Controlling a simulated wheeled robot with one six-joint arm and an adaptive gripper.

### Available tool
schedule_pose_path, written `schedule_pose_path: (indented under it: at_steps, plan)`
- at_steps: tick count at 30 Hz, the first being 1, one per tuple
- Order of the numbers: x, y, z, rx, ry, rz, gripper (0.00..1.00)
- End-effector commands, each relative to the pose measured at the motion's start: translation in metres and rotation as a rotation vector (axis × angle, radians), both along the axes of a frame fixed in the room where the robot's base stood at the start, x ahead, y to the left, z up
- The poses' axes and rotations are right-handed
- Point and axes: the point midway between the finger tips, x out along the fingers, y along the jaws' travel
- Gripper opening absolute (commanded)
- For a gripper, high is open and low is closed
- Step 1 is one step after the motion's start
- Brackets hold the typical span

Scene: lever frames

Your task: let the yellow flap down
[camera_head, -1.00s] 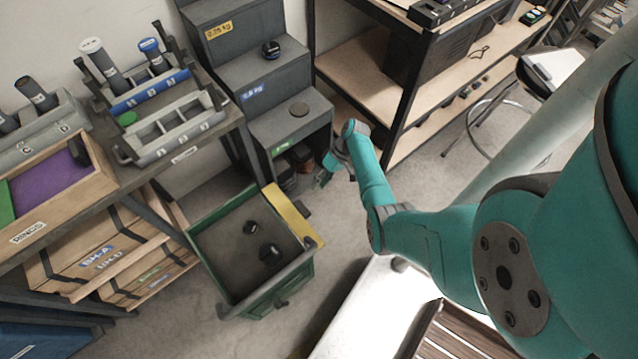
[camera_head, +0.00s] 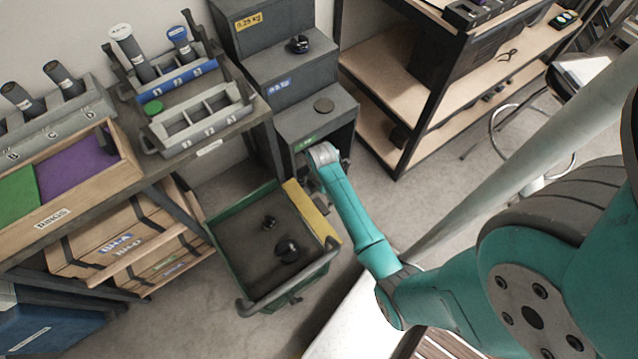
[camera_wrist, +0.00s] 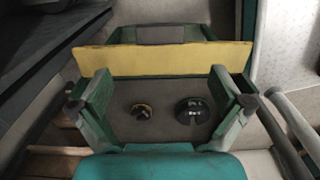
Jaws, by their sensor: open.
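The yellow flap (camera_head: 311,210) runs along the right edge of an open green cart (camera_head: 222,245) on the floor. In the wrist view the flap (camera_wrist: 165,60) is a wide yellow board across the far end of the cart; its exact tilt is hard to tell. My gripper (camera_wrist: 160,88) is open and empty, its fingers spread before the flap and above the cart's inside. No contact with the flap shows. In the head view my wrist hangs just beyond the flap's far end, and the fingers are mostly hidden.
Two dark round weights (camera_head: 288,250) lie on the cart floor. Grey steps (camera_head: 310,120) stand behind the cart, a bench with a rings tray (camera_head: 70,200) to its left, and wooden shelving (camera_head: 385,80) at the back right. Floor is bare right of the steps.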

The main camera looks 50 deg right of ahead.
Motion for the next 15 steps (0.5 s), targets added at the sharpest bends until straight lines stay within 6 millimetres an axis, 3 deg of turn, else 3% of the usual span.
schedule_pose_path:
  at_steps: [5,15]
  plan:
    - [0.000,0.000,-0.020,0.002,0.003,0.000,1.00]
    - [0.000,0.000,-0.079,0.003,0.002,-0.003,1.00]
